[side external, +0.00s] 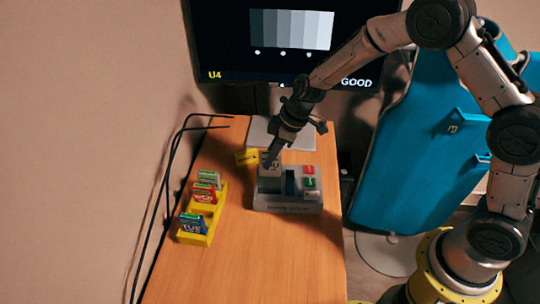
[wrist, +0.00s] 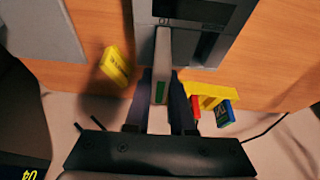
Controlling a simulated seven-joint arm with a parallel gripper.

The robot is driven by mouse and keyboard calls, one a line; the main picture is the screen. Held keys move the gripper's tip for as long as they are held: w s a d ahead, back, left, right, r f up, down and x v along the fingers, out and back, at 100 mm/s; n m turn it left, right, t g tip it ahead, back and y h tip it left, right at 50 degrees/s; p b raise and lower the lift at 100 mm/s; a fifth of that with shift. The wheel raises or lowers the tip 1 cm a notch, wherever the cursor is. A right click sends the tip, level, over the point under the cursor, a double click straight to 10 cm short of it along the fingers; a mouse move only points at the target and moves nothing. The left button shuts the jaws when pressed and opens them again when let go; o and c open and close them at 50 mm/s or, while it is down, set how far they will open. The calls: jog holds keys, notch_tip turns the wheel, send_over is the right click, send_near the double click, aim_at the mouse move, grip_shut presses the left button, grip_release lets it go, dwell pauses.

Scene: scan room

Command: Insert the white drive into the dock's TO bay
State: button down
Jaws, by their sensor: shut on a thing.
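My gripper (wrist: 161,100) is shut on the white drive (wrist: 162,62), a thin pale slab with a green strip at its near end. In the wrist view its far end meets or overlaps the grey dock (wrist: 225,12). A dark opening (wrist: 205,45) shows to its right. In the side view the dock (side external: 288,204) stands on the table, with my gripper (side external: 270,163) over its left part and the drive (side external: 269,171) below the fingers. I cannot tell how deep the drive sits or read the bay labels clearly.
A yellow block (side external: 246,157) lies behind the dock's left side. A yellow rack (side external: 212,212) with a blue TUE drive (side external: 192,224), a red WED drive (side external: 204,193) and another stands at left. The monitor (side external: 290,40) stands behind. Table front is clear.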

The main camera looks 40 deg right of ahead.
jog(key=shift+f, duration=0.95)
dwell(0.6)
jog(key=c, duration=0.7)
grip_release()
jog(key=shift+o, duration=0.4)
jog(key=shift+o, duration=0.5)
jog(key=shift+r, duration=3.45)
